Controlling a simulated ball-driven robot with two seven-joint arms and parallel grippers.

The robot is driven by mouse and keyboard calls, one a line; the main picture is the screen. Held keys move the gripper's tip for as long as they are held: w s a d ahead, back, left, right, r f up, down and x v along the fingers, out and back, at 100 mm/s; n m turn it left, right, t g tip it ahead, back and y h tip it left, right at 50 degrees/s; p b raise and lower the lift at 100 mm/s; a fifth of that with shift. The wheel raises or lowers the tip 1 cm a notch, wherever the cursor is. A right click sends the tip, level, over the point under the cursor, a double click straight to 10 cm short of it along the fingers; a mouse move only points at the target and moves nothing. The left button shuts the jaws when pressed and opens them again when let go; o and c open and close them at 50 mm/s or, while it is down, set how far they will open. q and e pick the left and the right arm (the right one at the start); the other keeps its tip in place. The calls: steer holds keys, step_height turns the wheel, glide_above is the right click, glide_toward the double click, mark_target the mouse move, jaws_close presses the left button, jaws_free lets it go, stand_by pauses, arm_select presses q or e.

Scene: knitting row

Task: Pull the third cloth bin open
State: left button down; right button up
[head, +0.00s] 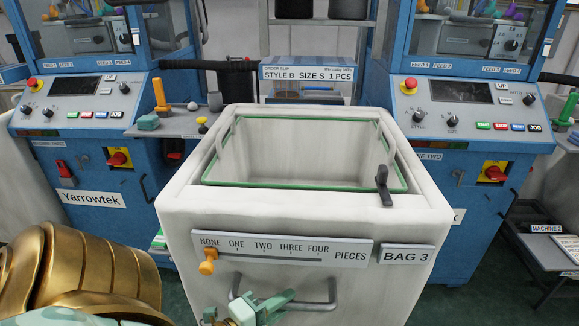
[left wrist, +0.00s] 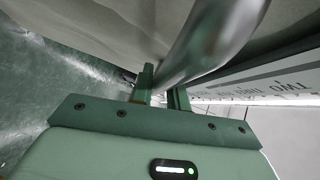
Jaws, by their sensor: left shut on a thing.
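The off-white cloth bin (head: 185,200) stands in the middle of the head view with a plate reading BAG 3 (head: 406,254). Its open top has a green-edged rim (head: 300,186), and the inside looks empty. A grey bar handle (head: 325,304) is on its front near the picture's bottom. My left gripper (head: 275,306) is shut on this handle. In the left wrist view the shiny bar (left wrist: 212,42) runs at the fingers (left wrist: 163,85); part of it is hidden. My right gripper is not in view.
A gauge plate (head: 284,248) marked NONE to FOUR PIECES has its orange knob (head: 208,262) at NONE. Blue machines (head: 470,200) stand close on both sides. A small shelf with tools (head: 178,122) is at left. Dark green floor shows at right.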

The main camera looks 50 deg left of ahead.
arm_select(q)
steer(key=c, duration=1.4)
jaws_free()
steer(key=shift+o, duration=0.2)
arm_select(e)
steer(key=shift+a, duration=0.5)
arm_select(q)
steer(key=s+r+p, duration=0.1)
steer(key=s, duration=0.6)
steer(key=shift+s+d, duration=0.2)
steer(key=shift+d, duration=0.05)
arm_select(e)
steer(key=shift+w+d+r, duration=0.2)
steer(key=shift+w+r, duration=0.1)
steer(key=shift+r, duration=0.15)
